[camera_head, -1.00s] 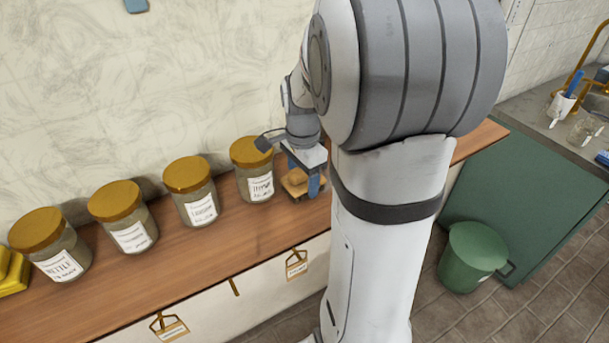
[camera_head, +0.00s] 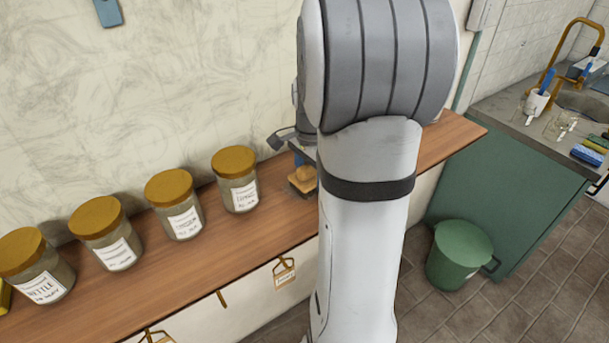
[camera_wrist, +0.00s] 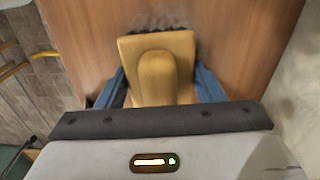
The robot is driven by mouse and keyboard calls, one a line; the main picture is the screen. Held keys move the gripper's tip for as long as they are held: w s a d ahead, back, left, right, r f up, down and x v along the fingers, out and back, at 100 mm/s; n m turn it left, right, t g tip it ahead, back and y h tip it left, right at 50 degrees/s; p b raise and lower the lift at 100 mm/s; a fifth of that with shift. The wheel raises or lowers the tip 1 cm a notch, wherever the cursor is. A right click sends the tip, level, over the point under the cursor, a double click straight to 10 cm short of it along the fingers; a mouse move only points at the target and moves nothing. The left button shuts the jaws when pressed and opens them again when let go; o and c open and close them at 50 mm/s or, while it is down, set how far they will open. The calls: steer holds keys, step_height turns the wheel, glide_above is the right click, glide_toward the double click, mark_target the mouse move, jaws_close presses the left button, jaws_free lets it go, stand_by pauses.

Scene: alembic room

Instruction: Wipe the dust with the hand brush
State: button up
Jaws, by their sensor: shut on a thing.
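The hand brush is a tan wooden block with a rounded handle and dark bristles. In the wrist view the brush (camera_wrist: 128,50) sits between the blue fingers of my gripper (camera_wrist: 158,88), which is shut on it. In the head view the brush (camera_head: 302,179) is at the wooden shelf's surface, partly behind my arm, with a blue finger of my gripper (camera_head: 299,160) beside it. A grey smudge of dust (camera_wrist: 155,20) shows on the wood by the brush's far edge in the wrist view.
Several labelled jars with yellow lids, the nearest (camera_head: 240,192), stand along the wooden shelf (camera_head: 200,262) left of the brush. Tags hang from its front edge. A green bin (camera_head: 458,255) stands on the floor by a green cabinet (camera_head: 510,185) with a sink counter. The wall is close behind.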

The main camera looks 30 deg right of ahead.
mark_target(295, 176)
steer(key=shift+w+d, duration=0.1)
steer(key=shift+d, duration=1.9)
steer(key=shift+w+f+p, duration=0.1)
steer(key=shift+w+p, duration=0.2)
steer(key=shift+w, duration=0.45)
steer(key=shift+s+a+r, duration=0.1)
steer(key=shift+a, duration=1.75)
steer(key=shift+a+r, duration=0.1)
steer(key=shift+a, duration=1.7)
steer(key=shift+a+f+b, duration=0.15)
steer(key=shift+a+b, duration=0.35)
steer(key=shift+a, duration=1.25)
steer(key=shift+w, duration=0.8)
steer(key=shift+w+d+p, duration=0.2)
steer(key=shift+d+p, duration=0.6)
steer(key=shift+d, duration=4.55)
steer(key=shift+r, duration=0.25)
steer(key=shift+r+p, duration=2.1)
steer(key=shift+r, duration=0.8)
